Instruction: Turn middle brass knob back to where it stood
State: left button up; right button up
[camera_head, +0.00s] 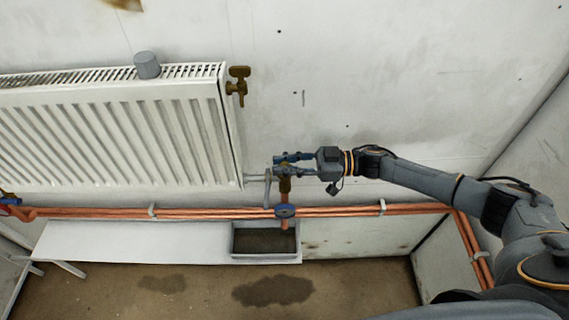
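My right gripper (281,164) reaches in from the right, level, beside the radiator's lower right corner. Its two fingers lie one above the other with a narrow gap between them. A brass valve (284,185) on a vertical copper pipe shows just below the fingers. Its top is hidden behind them, so I cannot tell whether they grip a knob there. A second brass valve with a knob (239,72) is by the radiator's upper right corner, clear of the gripper.
A white radiator (120,130) with a grey cup-like piece (147,65) on top hangs on the left. Copper pipes (340,211) run along the wall, with a blue round handle (286,211). Below are a white bench (130,243) and grey tray (264,253). Dark stains mark the floor.

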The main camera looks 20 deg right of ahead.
jog(key=o, duration=0.3)
jog(key=shift+o, duration=0.2)
jog(key=shift+d, duration=0.1)
jog(key=v, duration=1.2)
